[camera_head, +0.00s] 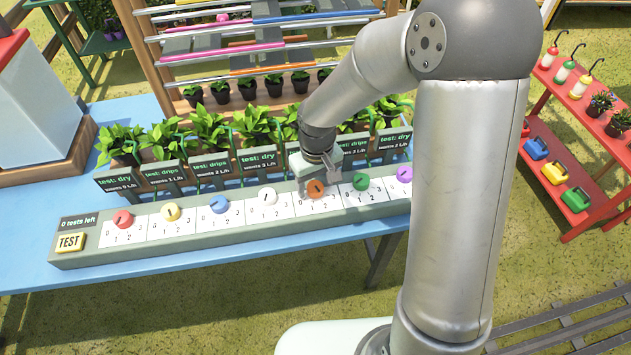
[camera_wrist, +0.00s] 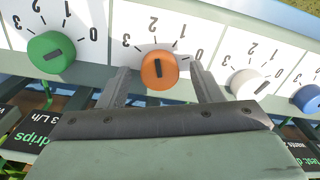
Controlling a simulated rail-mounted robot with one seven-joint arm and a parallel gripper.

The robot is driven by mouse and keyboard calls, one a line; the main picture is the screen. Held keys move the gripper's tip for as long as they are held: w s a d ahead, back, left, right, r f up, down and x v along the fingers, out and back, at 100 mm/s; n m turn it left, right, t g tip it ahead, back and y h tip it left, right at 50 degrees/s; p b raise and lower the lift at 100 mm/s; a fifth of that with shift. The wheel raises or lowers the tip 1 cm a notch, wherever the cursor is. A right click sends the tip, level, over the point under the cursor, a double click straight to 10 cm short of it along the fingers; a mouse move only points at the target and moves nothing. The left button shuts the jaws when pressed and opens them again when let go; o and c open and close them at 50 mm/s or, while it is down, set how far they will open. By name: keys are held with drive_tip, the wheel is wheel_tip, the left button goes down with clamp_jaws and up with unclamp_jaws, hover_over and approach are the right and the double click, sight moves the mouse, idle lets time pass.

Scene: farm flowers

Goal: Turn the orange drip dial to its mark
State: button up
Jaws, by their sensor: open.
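The orange drip dial (camera_head: 316,188) sits on the long grey-green panel, between the white dial and the green dial. In the wrist view the orange dial (camera_wrist: 159,71) shows a dark bar on its face, over a white scale (camera_wrist: 152,28) marked 0 to 3. The bar runs almost straight up and down in that picture; I cannot tell which end points. My gripper (camera_wrist: 161,78) is open, with one finger on each side of the orange dial and a visible gap on each side. In the head view my gripper (camera_head: 317,172) is just behind the dial. The sign behind this dial is hidden.
Close neighbours are the white dial (camera_head: 267,197) and green dial (camera_head: 361,181). Blue (camera_head: 219,204), yellow (camera_head: 170,211), red (camera_head: 122,219) and purple (camera_head: 404,174) dials share the panel. A TEST button (camera_head: 70,242) sits under "0 tests left". Potted plants (camera_head: 183,142) stand behind.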

drive_tip(key=c, duration=1)
drive_tip(key=shift+n, duration=0.3)
drive_tip(key=n, duration=0.3)
drive_tip(key=shift+n+p, duration=0.3)
drive_tip(key=shift+p, duration=0.1)
drive_tip(key=shift+n+p, duration=0.5)
drive_tip(key=shift+n, duration=1.3)
drive_tip(key=o, duration=1)
